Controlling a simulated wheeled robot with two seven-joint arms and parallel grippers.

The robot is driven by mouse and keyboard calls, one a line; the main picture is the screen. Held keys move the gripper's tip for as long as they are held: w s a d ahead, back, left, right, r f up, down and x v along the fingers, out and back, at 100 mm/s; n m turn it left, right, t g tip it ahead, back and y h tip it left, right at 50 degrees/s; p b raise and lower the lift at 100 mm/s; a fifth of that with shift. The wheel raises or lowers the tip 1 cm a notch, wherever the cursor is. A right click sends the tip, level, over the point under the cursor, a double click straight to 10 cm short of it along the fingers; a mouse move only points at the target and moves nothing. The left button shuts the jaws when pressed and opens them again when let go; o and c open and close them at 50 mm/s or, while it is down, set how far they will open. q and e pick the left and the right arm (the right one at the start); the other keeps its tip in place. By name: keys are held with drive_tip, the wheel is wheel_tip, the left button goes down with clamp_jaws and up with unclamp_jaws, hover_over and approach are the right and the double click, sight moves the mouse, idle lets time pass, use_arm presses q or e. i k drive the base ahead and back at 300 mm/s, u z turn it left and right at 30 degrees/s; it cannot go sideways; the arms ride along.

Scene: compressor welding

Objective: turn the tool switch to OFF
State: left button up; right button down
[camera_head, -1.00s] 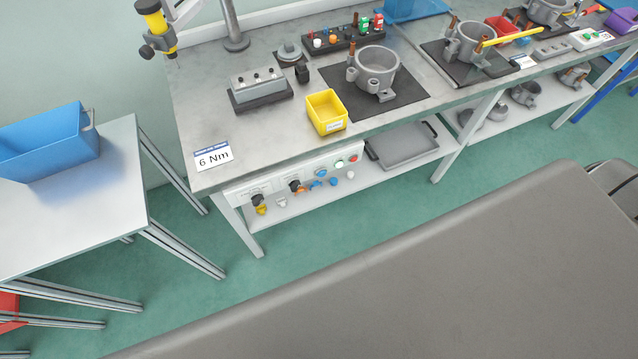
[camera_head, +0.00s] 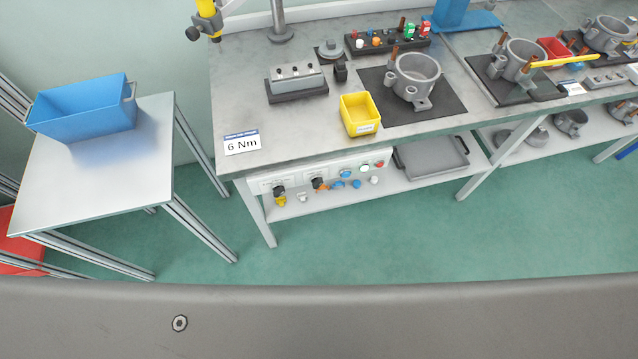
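A white control panel (camera_head: 322,179) is mounted under the front edge of the workbench. Two dark rotary switches sit on its left part: a left switch (camera_head: 279,191) with yellow below it and a right switch (camera_head: 318,183) with orange beside it. The lettering above them is too small to read, so I cannot tell which is the tool switch or its setting. Coloured buttons, including a green button (camera_head: 365,168) and a red button (camera_head: 380,164), are at the panel's right end. Neither of my grippers is in view.
The workbench (camera_head: 300,128) carries a yellow bin (camera_head: 359,114), a grey pot-shaped housing (camera_head: 417,78) and a "6 Nm" sign (camera_head: 242,142). A grey tray (camera_head: 430,158) is on the lower shelf. A side table (camera_head: 90,185) with a blue bin (camera_head: 84,108) stands left. Green floor before the bench is clear.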

sight(317, 181)
drive_tip(key=u, duration=1.75)
drive_tip(key=k, duration=1.6)
drive_tip(key=z, duration=2)
drive_tip(key=i, duration=0.5)
drive_tip(key=u, duration=0.05)
